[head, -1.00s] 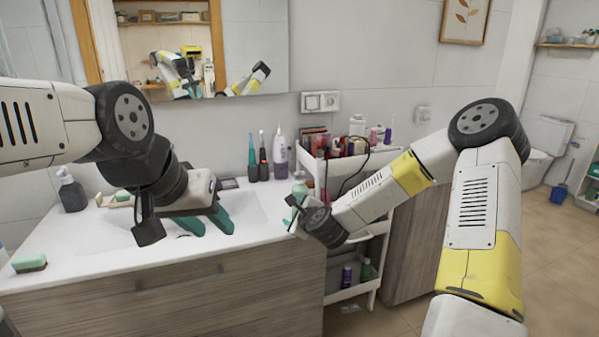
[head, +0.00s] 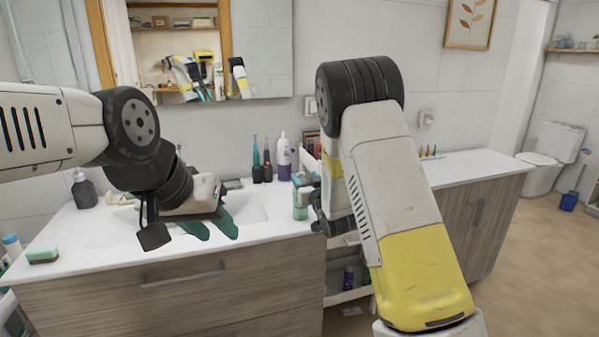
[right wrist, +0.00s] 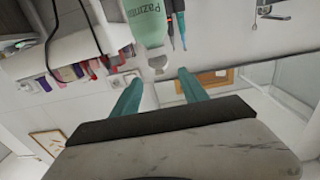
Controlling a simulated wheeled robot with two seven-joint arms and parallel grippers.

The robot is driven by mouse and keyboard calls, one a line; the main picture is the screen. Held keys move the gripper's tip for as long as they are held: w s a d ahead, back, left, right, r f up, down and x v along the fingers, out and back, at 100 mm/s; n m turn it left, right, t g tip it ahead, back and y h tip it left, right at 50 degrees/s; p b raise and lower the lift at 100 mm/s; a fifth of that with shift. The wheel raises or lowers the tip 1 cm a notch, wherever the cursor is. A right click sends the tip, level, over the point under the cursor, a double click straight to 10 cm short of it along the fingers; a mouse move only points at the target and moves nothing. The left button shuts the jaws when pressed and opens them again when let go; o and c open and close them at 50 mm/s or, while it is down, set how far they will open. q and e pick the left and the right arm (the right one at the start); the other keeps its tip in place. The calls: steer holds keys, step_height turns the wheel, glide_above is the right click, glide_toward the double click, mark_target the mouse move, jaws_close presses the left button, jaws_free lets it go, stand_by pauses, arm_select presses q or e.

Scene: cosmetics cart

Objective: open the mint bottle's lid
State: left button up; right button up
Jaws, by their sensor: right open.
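The mint bottle (head: 300,206) stands upright at the right end of the white counter in the head view. The right wrist view looks upside down. My right gripper (right wrist: 161,76) is open with teal fingers on either side of the lid's line; contact is not visible. In the head view my right arm mostly hides that gripper. My left gripper (head: 220,236) is open and empty over the sink basin.
A white and purple bottle (head: 284,156) and two toothbrushes stand behind the mint bottle by the wall. A white cart (head: 345,296) with cosmetics is right of the counter, largely hidden by my arm. A dark soap dispenser (head: 85,190) and a sponge (head: 43,256) are at left.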

mark_target(301, 173)
steer(key=x, duration=0.7)
steer(key=shift+w, duration=0.25)
jaws_close()
